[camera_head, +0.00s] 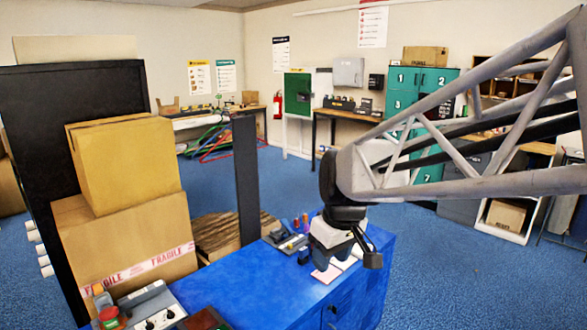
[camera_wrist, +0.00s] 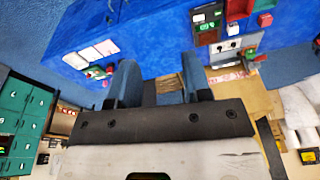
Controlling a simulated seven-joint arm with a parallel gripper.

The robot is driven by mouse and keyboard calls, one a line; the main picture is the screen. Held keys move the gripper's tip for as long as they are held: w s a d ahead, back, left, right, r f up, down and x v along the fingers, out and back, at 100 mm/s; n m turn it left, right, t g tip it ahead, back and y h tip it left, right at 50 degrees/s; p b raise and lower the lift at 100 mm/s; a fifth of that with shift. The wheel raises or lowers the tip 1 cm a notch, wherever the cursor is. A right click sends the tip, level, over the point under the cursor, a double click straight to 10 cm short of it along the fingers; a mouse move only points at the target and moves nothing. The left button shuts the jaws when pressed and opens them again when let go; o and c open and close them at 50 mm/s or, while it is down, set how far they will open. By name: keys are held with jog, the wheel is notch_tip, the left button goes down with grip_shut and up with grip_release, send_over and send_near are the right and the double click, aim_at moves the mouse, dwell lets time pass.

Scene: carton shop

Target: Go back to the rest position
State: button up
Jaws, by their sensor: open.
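My gripper (camera_wrist: 160,88) shows in the wrist view with its two dark fingers apart and nothing between them. In the head view my gripper (camera_head: 358,262) hangs at the end of my grey arm, over the right end of the blue bench (camera_head: 262,282). Its fingertips are small and partly hidden there. In the wrist view the blue bench (camera_wrist: 150,35) lies beyond the fingers.
Stacked cartons (camera_head: 125,165) stand left behind the bench, the lower one with FRAGILE tape. A control box (camera_head: 152,308) sits at the bench's front left. Small items (camera_head: 290,240) lie near the gripper. Blue floor (camera_head: 450,255) at right is clear.

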jog(key=s+d+f+m, duration=0.1)
jog(key=s+d+m, duration=0.2)
jog(key=s, duration=0.6)
jog(key=s+d+f+m+t+h, duration=0.1)
jog(key=s+d+m, duration=0.3)
jog(key=s+d, duration=0.4)
jog(key=shift+s+f+h, duration=0.3)
jog(key=shift+s+f, duration=0.3)
jog(key=shift+s, duration=0.1)
